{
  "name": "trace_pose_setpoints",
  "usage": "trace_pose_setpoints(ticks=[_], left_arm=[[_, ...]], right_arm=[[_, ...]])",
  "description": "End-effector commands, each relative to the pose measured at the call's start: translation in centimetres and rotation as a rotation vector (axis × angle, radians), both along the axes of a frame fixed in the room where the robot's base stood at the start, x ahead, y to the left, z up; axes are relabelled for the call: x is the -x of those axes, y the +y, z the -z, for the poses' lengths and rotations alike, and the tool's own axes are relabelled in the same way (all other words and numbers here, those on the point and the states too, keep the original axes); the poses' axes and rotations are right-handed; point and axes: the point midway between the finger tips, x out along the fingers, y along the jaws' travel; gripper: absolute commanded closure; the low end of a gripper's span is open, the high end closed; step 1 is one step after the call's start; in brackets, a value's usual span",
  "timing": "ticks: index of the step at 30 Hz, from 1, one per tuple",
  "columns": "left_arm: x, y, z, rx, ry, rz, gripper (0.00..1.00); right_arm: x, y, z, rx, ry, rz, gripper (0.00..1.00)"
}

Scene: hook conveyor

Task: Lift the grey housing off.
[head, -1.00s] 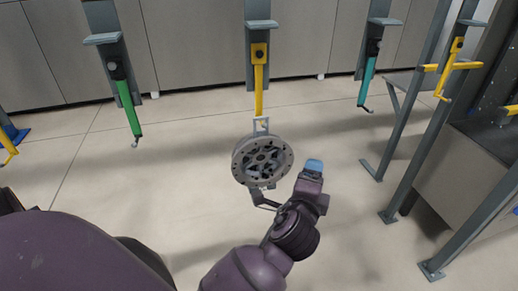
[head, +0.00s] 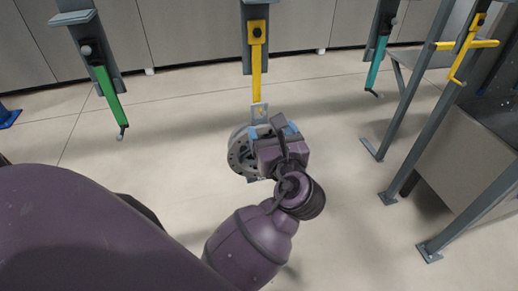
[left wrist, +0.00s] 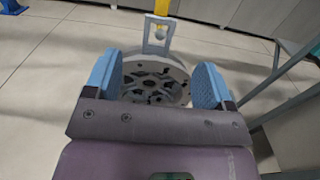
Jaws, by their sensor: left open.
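The grey housing (head: 239,152) is a round, drilled metal disc. It hangs by a small grey bracket (head: 259,108) from a yellow hook (head: 257,72). My left gripper (head: 275,130) is in front of it and hides its right part in the head view. In the left wrist view the housing (left wrist: 157,82) shows between the two blue fingers of my left gripper (left wrist: 158,72), which is open. No contact shows between fingers and housing, and I cannot tell how deep they reach around it. My right gripper is not in view.
A green hook (head: 111,92) hangs to the left and a teal hook (head: 377,62) to the right, both empty. The floor below the housing is clear.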

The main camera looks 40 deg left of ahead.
Motion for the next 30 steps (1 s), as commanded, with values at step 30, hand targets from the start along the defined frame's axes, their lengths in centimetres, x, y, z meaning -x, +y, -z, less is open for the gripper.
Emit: trace_pose_setpoints(ticks=[30], left_arm=[[-6.4, 7.4, -0.3, 0.002, -0.004, 0.001, 0.23]], right_arm=[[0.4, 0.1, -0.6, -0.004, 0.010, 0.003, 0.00]])
